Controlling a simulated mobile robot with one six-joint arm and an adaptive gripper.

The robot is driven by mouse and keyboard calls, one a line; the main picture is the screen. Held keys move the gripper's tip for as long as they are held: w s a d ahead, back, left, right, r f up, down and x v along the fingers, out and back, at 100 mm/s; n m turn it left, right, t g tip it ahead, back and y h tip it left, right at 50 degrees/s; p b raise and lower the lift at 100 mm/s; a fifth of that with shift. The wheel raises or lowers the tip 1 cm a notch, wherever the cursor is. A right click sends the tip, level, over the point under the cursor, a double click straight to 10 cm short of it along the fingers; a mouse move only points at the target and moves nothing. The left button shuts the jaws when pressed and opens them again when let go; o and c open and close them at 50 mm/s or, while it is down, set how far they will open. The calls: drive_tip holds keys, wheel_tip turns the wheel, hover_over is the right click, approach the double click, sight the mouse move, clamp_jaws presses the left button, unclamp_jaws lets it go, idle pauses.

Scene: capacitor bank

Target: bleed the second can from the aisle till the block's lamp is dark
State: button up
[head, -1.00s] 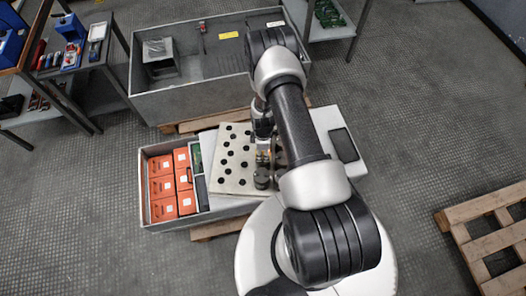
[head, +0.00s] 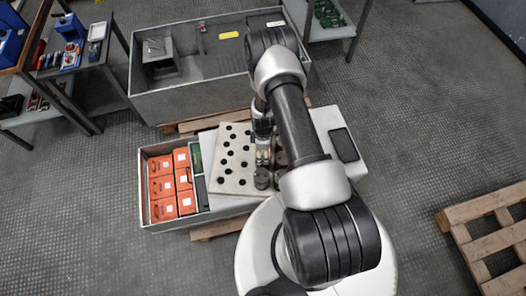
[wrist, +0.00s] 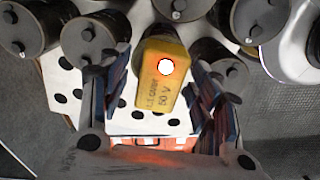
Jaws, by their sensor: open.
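A yellow block (wrist: 160,88) marked "50 V" stands between the spread fingers of my gripper (wrist: 158,75) in the wrist view. Its round lamp (wrist: 165,67) is lit, white with a reddish rim. In the head view, cans (head: 262,179) show beside my arm, which hides most of the row.
A pale plate with black holes (head: 233,165) lies left of the cans. A bin with orange boxes (head: 146,190) is further left. A large grey open crate (head: 200,98) stands behind. A wooden pallet (head: 485,215) lies on the floor at right.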

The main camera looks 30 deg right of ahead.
drive_tip(key=shift+r, duration=0.1)
wheel_tip(320, 180, up, 12)
idle(0.5)
drive_tip(key=s+a+r+m+t, duration=0.1)
drive_tip(key=a+r+m, duration=0.2)
drive_tip(key=r, duration=1.2)
drive_tip(key=a+r+m+t, duration=0.1)
drive_tip(key=a+r+m, duration=0.25)
drive_tip(key=r, duration=1.25)
drive_tip(key=s+a+r+m+t, duration=0.1)
drive_tip(key=s+a+r+m, duration=0.1)
drive_tip(key=s+r, duration=0.4)
drive_tip(key=s+a+r+m+t, duration=0.1)
drive_tip(key=s+a+r+m, duration=0.2)
drive_tip(key=s, duration=0.9)
drive_tip(key=shift+s+a+r+t, duration=0.35)
drive_tip(key=shift+a+r, duration=0.1)
drive_tip(key=shift+r, duration=1.2)
